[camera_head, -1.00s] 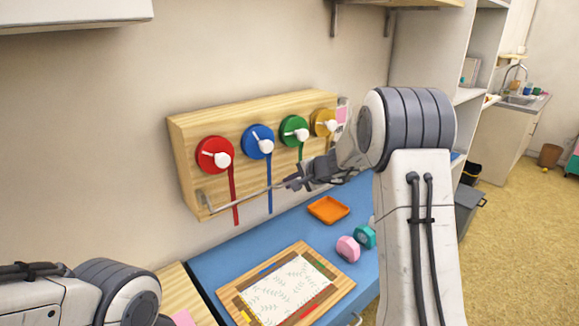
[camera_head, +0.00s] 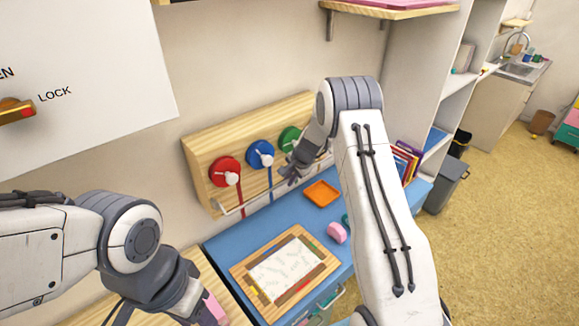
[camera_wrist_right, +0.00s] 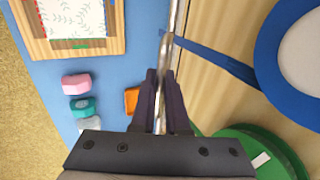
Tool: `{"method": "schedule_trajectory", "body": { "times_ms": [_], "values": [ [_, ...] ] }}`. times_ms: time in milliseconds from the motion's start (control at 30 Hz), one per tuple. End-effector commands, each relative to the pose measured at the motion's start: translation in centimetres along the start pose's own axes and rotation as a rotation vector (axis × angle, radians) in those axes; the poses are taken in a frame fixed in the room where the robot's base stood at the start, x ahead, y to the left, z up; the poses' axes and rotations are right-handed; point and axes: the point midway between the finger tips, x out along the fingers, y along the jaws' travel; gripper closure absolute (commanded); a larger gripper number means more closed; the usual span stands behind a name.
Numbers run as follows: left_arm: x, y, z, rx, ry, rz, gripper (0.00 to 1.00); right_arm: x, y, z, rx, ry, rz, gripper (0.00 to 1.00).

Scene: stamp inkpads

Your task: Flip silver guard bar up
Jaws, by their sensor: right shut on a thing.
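The silver guard bar (camera_head: 252,200) runs along the lower front of the wooden board that carries coloured reels and hanging ribbons. My right gripper (camera_head: 289,174) is at the bar in the head view. In the right wrist view the two dark fingers (camera_wrist_right: 161,80) are shut on the bar (camera_wrist_right: 174,32), one on each side of it. The bar's right part is mostly hidden by my right gripper and arm. My left gripper (camera_head: 205,308) is low at the bottom of the head view, away from the bar; its fingertips are not clear.
The board holds a red reel (camera_head: 225,171), a blue reel (camera_head: 260,154) and a green reel (camera_head: 289,139). Below are a blue tabletop (camera_head: 222,247), an orange tray (camera_head: 321,193), a pink block (camera_head: 337,232) and a wood-framed patterned sheet (camera_head: 285,268). A white lock panel (camera_head: 90,90) hangs upper left.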

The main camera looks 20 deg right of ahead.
Motion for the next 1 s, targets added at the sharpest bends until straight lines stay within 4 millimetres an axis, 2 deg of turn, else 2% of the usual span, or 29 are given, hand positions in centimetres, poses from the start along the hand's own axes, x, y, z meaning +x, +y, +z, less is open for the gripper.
{"method": "schedule_trajectory", "body": {
  "times_ms": [33, 300, 633, 1000],
  "values": [
    [-1.7, 0.1, -0.1, -0.001, 0.0, 0.0, 0.5, -0.8, -0.5, 0.0, -0.004, -0.001, 0.025, 1.0],
    [-3.9, 0.3, -0.2, -0.004, 0.0, 0.0, 0.5, -1.0, -0.7, 0.0, -0.003, -0.001, 0.155, 1.0],
    [-4.6, 0.3, -0.2, -0.005, 0.0, 0.0, 0.5, -1.3, -1.0, 0.0, -0.001, -0.002, 0.272, 1.0],
    [-4.7, 0.3, -0.2, -0.005, 0.0, 0.0, 0.5, -1.4, -1.1, 0.1, -0.001, -0.004, 0.308, 1.0]
  ]
}}
